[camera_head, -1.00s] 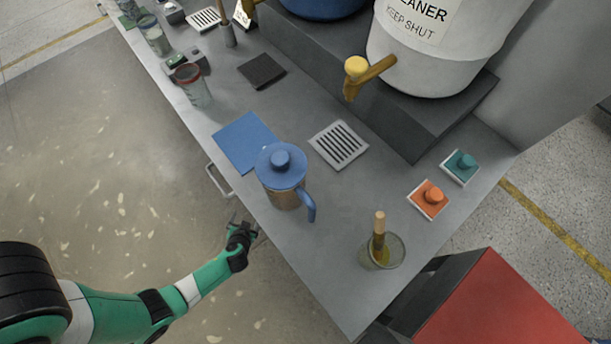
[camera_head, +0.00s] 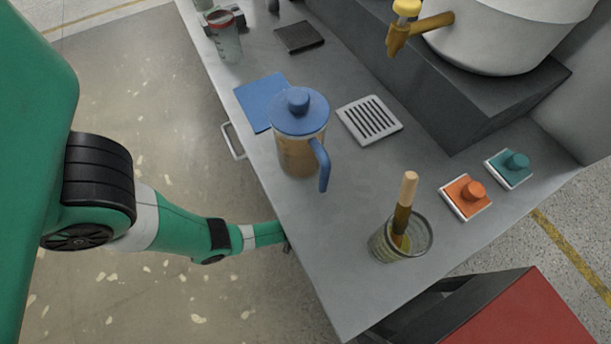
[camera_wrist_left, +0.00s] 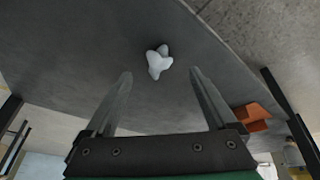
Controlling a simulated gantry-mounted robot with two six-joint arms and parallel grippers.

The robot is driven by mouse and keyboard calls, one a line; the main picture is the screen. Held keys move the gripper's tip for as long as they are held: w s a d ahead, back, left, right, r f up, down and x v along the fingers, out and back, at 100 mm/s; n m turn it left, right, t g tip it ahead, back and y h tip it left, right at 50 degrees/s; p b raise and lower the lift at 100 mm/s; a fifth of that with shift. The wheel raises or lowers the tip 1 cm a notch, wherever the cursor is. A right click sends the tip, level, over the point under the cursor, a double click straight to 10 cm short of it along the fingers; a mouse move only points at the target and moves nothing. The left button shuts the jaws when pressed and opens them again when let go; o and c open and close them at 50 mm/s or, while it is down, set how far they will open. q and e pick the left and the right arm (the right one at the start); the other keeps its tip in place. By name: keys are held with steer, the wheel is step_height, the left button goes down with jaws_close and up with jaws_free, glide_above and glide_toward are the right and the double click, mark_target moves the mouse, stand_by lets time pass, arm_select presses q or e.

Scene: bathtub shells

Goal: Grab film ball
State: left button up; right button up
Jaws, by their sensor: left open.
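A small white crumpled, lobed piece that looks like the film ball (camera_wrist_left: 158,61) lies against a dark grey surface in the left wrist view. My left gripper (camera_wrist_left: 160,72) is open, with its two fingers spread and nothing between them held. The film ball shows between and slightly beyond the fingertips; I cannot tell how far ahead it is. In the head view my left arm reaches to the counter's front edge, and its gripper is hidden beneath the counter. The film ball does not show in the head view. My right gripper is not in view.
On the counter (camera_head: 345,290) stand a blue-lidded jug (camera_head: 298,145), a glass jar (camera_head: 385,245) with a wooden-handled tool, and orange (camera_head: 467,195) and teal (camera_head: 508,168) buttons. A handle (camera_head: 233,142) juts from the front edge. An orange-red block (camera_wrist_left: 251,118) is right of the fingers.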

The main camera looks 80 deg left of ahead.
arm_select(q)
steer(key=b+x, duration=0.6)
steer(key=x, duration=0.1)
steer(key=shift+f, duration=0.15)
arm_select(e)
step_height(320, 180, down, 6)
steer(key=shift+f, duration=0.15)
